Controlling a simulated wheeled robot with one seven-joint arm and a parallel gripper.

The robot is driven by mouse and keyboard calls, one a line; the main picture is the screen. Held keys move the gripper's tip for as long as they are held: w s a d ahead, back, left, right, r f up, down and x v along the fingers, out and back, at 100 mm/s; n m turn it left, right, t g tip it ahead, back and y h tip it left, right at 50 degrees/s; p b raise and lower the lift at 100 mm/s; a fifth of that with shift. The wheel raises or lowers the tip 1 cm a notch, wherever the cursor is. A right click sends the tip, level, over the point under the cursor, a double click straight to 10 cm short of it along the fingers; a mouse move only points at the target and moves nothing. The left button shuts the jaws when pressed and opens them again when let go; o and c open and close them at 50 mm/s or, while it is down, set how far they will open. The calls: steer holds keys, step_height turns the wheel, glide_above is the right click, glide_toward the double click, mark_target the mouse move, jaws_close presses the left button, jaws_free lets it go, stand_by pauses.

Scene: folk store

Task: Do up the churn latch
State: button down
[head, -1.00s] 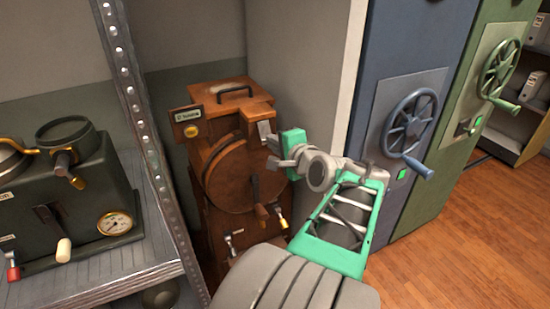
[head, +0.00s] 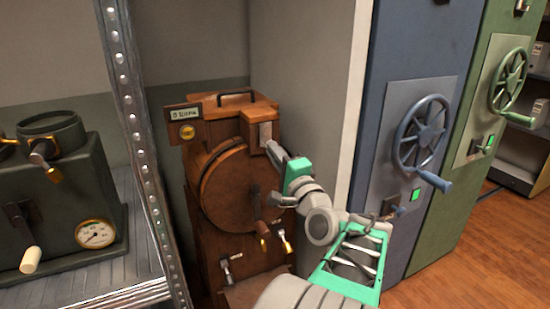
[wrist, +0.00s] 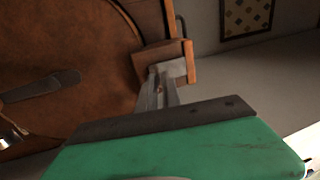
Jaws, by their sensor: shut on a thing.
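The churn (head: 223,184) is a brown wooden cabinet with a round drum on its front. The latch (wrist: 178,68) also shows in the wrist view, beside the wooden block. My gripper (head: 272,149) reaches up from the lower right, green palm behind, with its grey fingers at the lower end of the latch. In the wrist view the fingers (wrist: 165,90) are close together and shut on the latch; their tips partly cover it.
A crank handle (head: 262,228) and small levers (head: 285,242) stick out below my gripper. A metal shelf post (head: 140,130) and a dark green machine (head: 62,200) stand at left. A blue cabinet with a handwheel (head: 421,135) stands at right. Wooden floor (head: 465,245) is open there.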

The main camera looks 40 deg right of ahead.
steer(key=c, duration=1.5)
jaws_free()
steer(key=shift+c, duration=0.2)
steer(key=v, duration=0.7)
steer(key=shift+s, duration=0.35)
steer(key=shift+a+f, duration=0.1)
steer(key=shift+f, duration=0.05)
